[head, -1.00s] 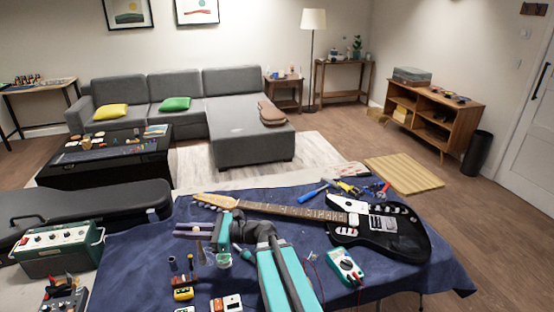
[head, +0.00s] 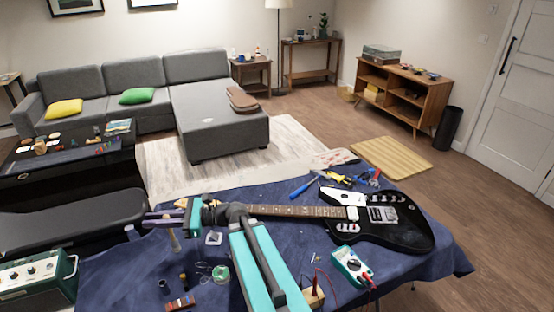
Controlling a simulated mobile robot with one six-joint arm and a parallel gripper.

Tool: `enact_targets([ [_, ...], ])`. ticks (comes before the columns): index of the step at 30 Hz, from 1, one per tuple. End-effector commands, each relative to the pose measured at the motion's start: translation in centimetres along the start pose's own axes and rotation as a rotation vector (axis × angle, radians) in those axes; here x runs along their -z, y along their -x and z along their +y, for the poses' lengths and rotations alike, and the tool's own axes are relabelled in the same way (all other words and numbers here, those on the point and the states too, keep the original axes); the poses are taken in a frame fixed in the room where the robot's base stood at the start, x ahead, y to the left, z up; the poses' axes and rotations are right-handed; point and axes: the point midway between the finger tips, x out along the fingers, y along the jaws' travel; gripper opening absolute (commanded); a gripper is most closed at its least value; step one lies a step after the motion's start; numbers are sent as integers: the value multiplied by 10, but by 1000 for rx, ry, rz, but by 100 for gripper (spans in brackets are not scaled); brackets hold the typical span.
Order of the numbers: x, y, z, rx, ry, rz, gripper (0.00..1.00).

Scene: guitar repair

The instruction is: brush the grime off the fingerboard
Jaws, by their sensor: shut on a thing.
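The black electric guitar (head: 385,225) lies on the blue cloth, its neck pointing left. My gripper (head: 164,219) is left of the fingerboard, pointing left. The brush is apart from the fingerboard.
A multimeter (head: 351,265) lies in front of the guitar body. Pliers and a blue-handled screwdriver (head: 303,188) lie behind it. A green solder spool (head: 220,274) and small parts lie at the front of the blue cloth (head: 130,270). A black case (head: 75,222) is at left.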

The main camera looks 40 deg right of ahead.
Motion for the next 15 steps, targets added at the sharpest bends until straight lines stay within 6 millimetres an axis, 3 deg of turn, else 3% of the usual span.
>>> enact_targets([
  [15, 0, -8, 5, -15, 0, 0, 0],
])
